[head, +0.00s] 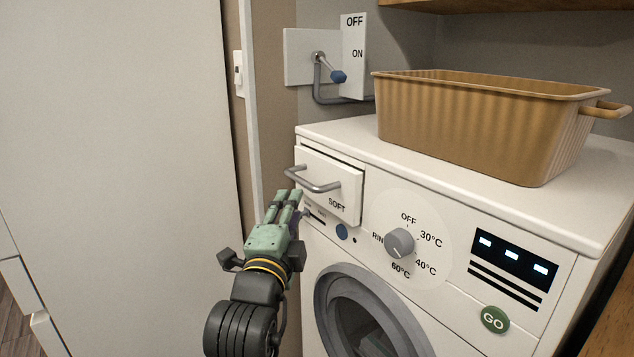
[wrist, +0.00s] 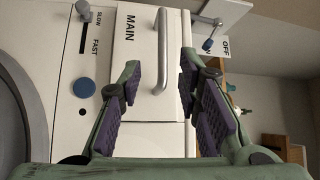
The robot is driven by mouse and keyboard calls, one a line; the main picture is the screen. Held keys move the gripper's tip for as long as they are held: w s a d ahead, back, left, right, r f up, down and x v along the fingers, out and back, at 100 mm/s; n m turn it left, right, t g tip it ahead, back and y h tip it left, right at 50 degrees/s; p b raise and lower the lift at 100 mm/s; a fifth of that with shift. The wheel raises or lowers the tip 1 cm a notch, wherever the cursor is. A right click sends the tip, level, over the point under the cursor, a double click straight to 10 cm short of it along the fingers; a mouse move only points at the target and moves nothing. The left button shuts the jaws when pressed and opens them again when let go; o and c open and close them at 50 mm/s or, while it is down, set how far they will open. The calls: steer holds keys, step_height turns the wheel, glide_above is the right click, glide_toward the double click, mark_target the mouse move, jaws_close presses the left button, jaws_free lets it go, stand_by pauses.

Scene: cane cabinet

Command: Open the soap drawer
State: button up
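The soap drawer (head: 335,195) is at the top left of the white washing machine's front. Its face shows the word SOFT in the head view and MAIN in the wrist view (wrist: 135,45). Its front seems to stand slightly out from the panel. A grey bar handle (head: 312,181) is fixed across it. My gripper (head: 288,193) is just in front of and below the handle in the head view. In the wrist view my gripper (wrist: 160,68) is open, and the handle (wrist: 158,65) appears between the fingers. I cannot tell whether they touch it.
A brown basket (head: 470,125) stands on the machine. The dial (head: 399,243), green GO button (head: 495,319) and round door (head: 365,315) are right of and below the drawer. A lever with a blue knob (head: 338,76) is on the wall behind. A pale panel (head: 110,150) fills the left.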

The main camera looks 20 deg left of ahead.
mark_target(300, 183)
steer(key=w, duration=0.3)
steer(key=w+a+r+p, duration=0.1)
steer(key=w, duration=0.2)
steer(key=w+p, duration=0.1)
steer(key=w, duration=0.3)
steer(key=shift+a+r, duration=0.2)
steer(key=shift+r, duration=0.15)
jaws_close()
stand_by(0.3)
